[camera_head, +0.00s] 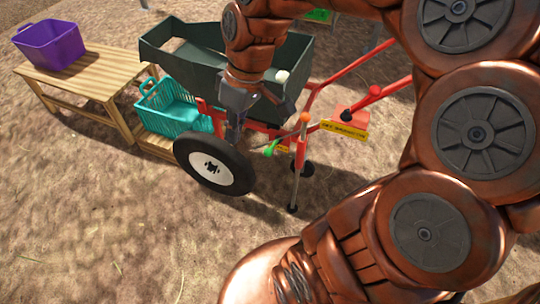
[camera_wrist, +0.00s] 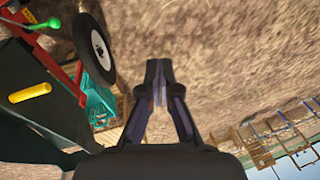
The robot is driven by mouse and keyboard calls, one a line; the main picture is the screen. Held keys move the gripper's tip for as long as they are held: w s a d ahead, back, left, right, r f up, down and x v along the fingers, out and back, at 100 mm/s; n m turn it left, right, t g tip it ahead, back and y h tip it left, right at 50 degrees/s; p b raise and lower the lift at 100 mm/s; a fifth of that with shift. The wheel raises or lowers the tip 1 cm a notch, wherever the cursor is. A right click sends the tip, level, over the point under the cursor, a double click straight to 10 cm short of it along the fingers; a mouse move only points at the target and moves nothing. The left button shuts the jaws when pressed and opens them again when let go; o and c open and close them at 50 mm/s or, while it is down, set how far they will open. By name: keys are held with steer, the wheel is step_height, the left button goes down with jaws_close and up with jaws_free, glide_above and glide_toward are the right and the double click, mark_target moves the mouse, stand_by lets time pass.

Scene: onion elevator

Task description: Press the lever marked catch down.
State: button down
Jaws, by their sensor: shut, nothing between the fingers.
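A lever with a green knob (camera_head: 270,149) sticks out low on the red frame of the cart, beside a post with an orange top (camera_head: 304,118). I cannot read the word catch on either, so I cannot tell which lever bears it. The green knob also shows at the upper left of the wrist view (camera_wrist: 49,23). My gripper (camera_head: 232,138) is shut and empty, pointing down in front of the dark green hopper (camera_head: 175,53), up and left of the green knob. In the wrist view my gripper (camera_wrist: 159,68) has bare ground beyond its tips.
The cart's wheel (camera_head: 214,166) is close below my gripper. A red lever (camera_head: 362,103) rises at the right above a yellow label (camera_head: 345,131). A teal crate (camera_head: 172,107) and a wooden table (camera_head: 92,72) with a purple bin (camera_head: 50,43) stand left. Ground in front is clear.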

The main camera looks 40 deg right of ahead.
steer(key=w+d+f+t+b, duration=0.1)
steer(key=w+d+f+b, duration=0.2)
steer(key=d+f+b, duration=0.2)
steer(key=w+d+f+t+y+b, duration=0.1)
steer(key=w+d+f+b, duration=0.3)
steer(key=d, duration=0.7)
steer(key=w+d+f+t+b, duration=0.2)
steer(key=w+d+f+b, duration=0.2)
steer(key=d+f+b, duration=0.3)
step_height(320, 180, down, 4)
steer(key=shift+w+d+r+n+t+y+b, duration=0.2)
steer(key=shift+d+n+t+y+b, duration=0.1)
steer(key=shift+d+n+y+b, duration=0.15)
steer(key=shift+f, duration=0.1)
steer(key=b, duration=0.3)
glide_above(270, 149)
steer(key=f, duration=0.5)
steer(key=w+f, duration=0.1)
steer(key=f, duration=0.2)
steer(key=shift+d+f, duration=0.1)
steer(key=shift+f, duration=0.2)
steer(key=shift+s+d+f, duration=0.1)
steer(key=shift+s+f, duration=0.05)
steer(key=shift+f, duration=0.35)
steer(key=shift+s+f, duration=0.15)
steer(key=shift+f, duration=0.35)
steer(key=shift+s+f+b, duration=0.25)
steer(key=shift+f+b, duration=0.1)
steer(key=shift+f, duration=0.35)
